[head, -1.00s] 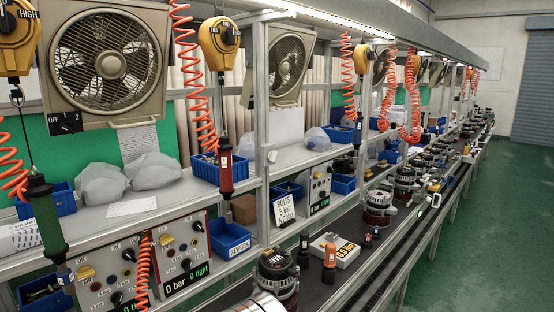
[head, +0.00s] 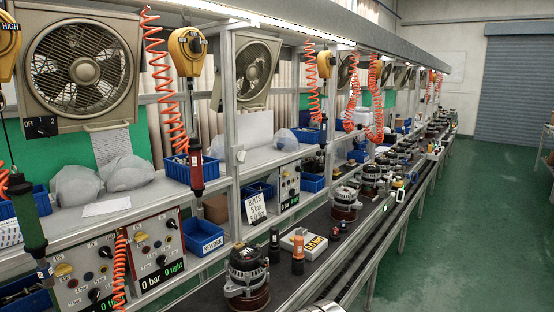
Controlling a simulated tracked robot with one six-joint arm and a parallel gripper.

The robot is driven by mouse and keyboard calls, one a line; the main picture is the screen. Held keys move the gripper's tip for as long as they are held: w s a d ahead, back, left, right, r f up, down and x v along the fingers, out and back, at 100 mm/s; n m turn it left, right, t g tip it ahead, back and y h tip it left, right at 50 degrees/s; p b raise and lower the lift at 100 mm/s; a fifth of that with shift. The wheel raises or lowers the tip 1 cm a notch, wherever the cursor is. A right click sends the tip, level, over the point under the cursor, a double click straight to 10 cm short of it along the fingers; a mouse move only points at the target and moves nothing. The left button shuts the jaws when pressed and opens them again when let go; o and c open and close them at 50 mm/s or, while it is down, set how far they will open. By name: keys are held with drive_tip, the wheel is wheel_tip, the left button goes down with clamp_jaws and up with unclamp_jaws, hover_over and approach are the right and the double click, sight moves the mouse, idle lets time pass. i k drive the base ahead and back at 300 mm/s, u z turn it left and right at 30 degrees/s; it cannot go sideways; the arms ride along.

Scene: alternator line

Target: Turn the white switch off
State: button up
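A small white fitting (head: 240,156) sits on the pale upright post between the two nearest bays. It may be the white switch, but it is too small to tell its position. The nearest grey fan (head: 78,62) has a black knob (head: 41,127) marked OFF and 2 below it. Control panels with several knobs (head: 158,245) stand under the shelf at left and read "0 bar" and "0 tight". My gripper is not in view.
A dark conveyor with alternators (head: 247,272) runs away to the right. Orange coiled hoses (head: 165,80) and hanging tools (head: 196,170) are in front of the shelves. Blue bins (head: 203,237) stand at the bench. Green floor (head: 450,235) at right is mostly clear.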

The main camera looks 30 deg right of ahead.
sight(240, 155)
drive_tip(key=z, duration=0.4)
drive_tip(key=k, duration=0.55)
drive_tip(key=z, duration=0.7)
drive_tip(key=k, duration=0.45)
drive_tip(key=z, duration=0.2)
drive_tip(key=i, duration=0.9)
drive_tip(key=u, duration=0.55)
drive_tip(key=i, duration=0.65)
drive_tip(key=u, duration=1)
drive_tip(key=i, duration=0.75)
drive_tip(key=u, duration=0.5)
